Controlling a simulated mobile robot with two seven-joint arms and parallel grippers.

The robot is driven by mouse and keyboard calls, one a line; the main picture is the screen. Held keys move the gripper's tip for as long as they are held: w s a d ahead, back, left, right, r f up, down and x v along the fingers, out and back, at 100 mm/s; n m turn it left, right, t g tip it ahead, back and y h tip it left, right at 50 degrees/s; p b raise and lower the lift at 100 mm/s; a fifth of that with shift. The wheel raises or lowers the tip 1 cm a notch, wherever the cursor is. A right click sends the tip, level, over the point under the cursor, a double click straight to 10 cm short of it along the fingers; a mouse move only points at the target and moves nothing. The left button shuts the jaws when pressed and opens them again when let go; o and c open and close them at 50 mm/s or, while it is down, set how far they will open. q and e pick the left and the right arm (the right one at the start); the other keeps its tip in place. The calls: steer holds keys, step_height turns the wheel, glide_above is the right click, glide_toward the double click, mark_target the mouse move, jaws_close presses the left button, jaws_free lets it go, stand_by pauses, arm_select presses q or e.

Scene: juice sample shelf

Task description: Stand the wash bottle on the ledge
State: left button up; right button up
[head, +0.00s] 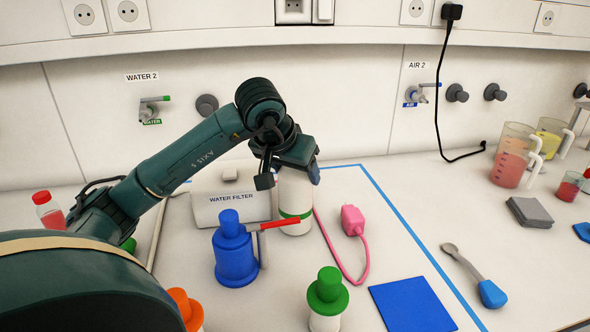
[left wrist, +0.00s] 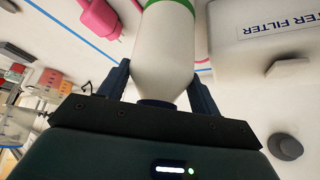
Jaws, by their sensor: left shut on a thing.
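A white bottle with a green band (head: 293,190) stands upright behind the blue bottle; I take it to be the wash bottle. My left gripper (head: 290,176) comes down from above and is shut on its upper part. In the left wrist view the white bottle (left wrist: 163,55) sits between the two fingers, its narrow dark-topped end toward the palm. A pale ledge (head: 200,42) runs along the wall at the top. My right gripper is not in view.
A blue bottle (head: 235,258) with a red spout stands close in front. The water filter box (head: 205,208) is at left, a pink plug (head: 352,219) at right. A green-capped bottle (head: 326,292) and a blue mat (head: 412,306) lie nearer. Taps and sockets line the wall.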

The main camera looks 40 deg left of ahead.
arm_select(q)
steer(key=o, duration=1.2)
steer(key=shift+f, duration=0.2)
steer(key=o, duration=0.5)
steer(key=shift+r, duration=0.15)
